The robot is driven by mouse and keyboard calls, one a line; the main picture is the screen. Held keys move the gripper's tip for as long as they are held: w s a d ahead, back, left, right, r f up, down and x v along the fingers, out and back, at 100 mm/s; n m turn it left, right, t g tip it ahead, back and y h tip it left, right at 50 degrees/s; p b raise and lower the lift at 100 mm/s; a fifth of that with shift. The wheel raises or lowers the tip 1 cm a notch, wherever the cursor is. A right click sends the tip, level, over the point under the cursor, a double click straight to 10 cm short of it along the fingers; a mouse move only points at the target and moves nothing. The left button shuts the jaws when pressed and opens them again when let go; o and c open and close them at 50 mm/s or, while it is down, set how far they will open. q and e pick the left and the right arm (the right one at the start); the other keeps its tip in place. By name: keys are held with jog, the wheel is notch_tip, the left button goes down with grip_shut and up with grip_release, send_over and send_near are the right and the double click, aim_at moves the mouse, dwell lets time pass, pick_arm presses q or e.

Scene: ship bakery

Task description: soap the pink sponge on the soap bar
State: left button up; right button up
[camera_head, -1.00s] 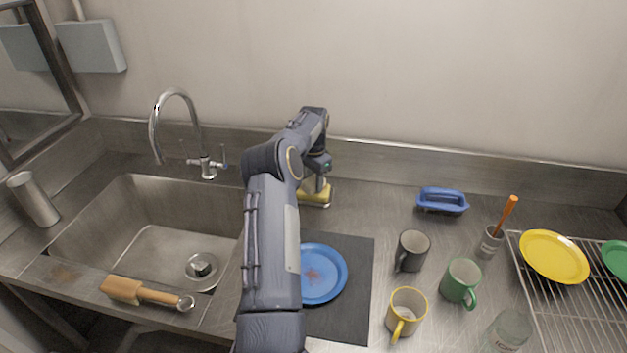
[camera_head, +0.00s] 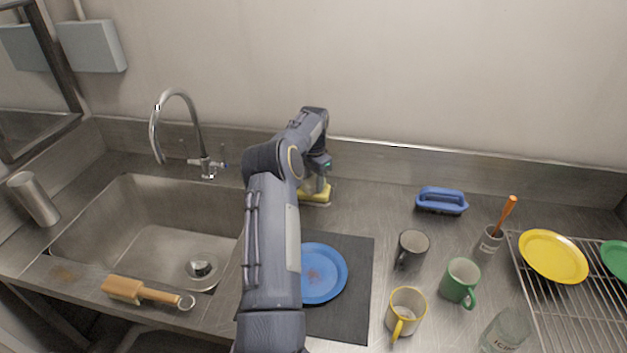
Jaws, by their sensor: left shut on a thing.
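My left arm reaches over the counter from the bottom middle. Its gripper (camera_head: 318,184) points down at the back of the counter, right of the sink. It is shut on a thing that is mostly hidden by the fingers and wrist. A yellow block (camera_head: 316,195), which looks like the soap bar, lies right under the fingertips on a small dish. I cannot tell whether the held thing touches it. No pink shows clearly, and no pink sponge lies elsewhere on the counter. My right gripper is not in view.
A blue plate (camera_head: 323,274) lies on a dark mat (camera_head: 358,255), partly behind my arm. Grey (camera_head: 412,250), green (camera_head: 461,282) and yellow (camera_head: 405,312) mugs stand to the right. A blue-handled brush (camera_head: 442,201) lies behind them. The sink (camera_head: 140,245) is at left.

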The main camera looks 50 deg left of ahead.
aim_at(314, 180)
pick_arm(q)
jog(key=shift+r+p, duration=2.05)
jog(key=shift+r, duration=1.4)
